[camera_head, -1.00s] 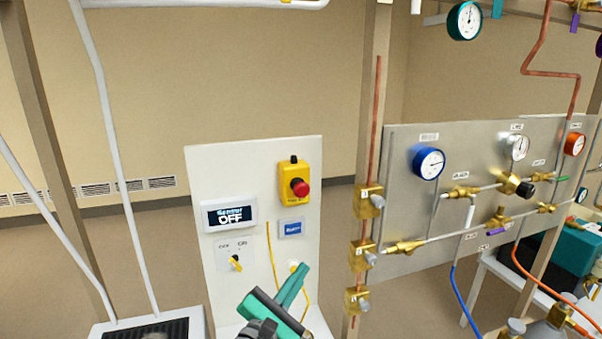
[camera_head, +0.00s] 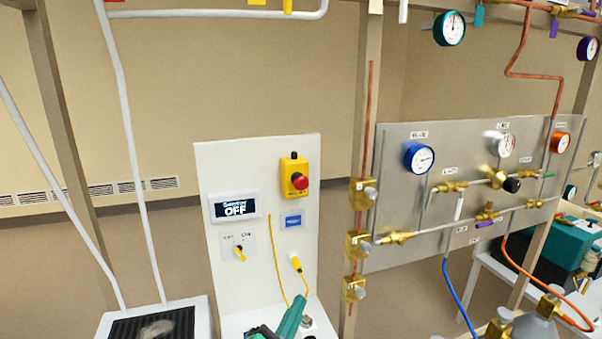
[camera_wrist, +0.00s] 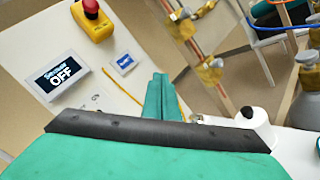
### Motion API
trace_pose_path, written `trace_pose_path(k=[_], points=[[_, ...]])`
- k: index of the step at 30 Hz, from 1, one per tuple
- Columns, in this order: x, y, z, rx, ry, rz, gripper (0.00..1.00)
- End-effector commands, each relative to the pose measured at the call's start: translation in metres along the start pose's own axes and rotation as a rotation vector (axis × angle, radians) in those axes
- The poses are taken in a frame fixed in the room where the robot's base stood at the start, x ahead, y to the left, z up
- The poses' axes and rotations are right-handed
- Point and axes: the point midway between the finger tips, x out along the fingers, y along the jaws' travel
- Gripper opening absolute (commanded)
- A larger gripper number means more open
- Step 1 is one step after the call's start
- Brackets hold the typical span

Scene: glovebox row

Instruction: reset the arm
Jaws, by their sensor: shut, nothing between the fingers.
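My gripper (camera_head: 292,318) shows at the bottom of the head view, in front of the white control panel's foot. Its teal fingers are together with nothing between them. In the wrist view the closed fingers (camera_wrist: 161,98) point up toward the panel, above a black band and teal body. The white panel (camera_head: 210,170) carries a display reading OFF (camera_head: 235,207), a red emergency button (camera_head: 297,182) on a yellow box, and a yellow rotary switch (camera_head: 239,253). A yellow cable plug (camera_head: 295,262) is in the panel's lower right. My gripper appears apart from these controls.
A metal gas board (camera_head: 400,190) with gauges, brass valves and copper pipe stands to the right. Gas cylinder tops (camera_head: 548,305) and hoses are at the lower right. A box with a dark grille (camera_head: 150,325) is at the lower left. The space above the panel is clear.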

Motion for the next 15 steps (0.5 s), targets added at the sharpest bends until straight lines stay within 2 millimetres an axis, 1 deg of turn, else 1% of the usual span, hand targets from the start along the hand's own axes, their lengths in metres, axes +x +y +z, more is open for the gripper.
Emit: trace_pose_path(k=[1,5,8,9,11,12,14,15], points=[[-0.005,-0.011,-0.007,0.023,0.018,0.002,0.00],[-0.024,-0.038,-0.027,0.120,0.076,0.011,0.00],[-0.045,-0.065,-0.044,0.228,0.134,0.012,0.00],[-0.055,-0.076,-0.051,0.275,0.158,0.009,0.00],[-0.070,-0.090,-0.059,0.348,0.193,0.005,0.00],[-0.080,-0.100,-0.064,0.399,0.216,-0.001,0.00],[-0.096,-0.115,-0.071,0.474,0.248,-0.012,0.00],[-0.107,-0.124,-0.075,0.526,0.269,-0.022,0.00]])
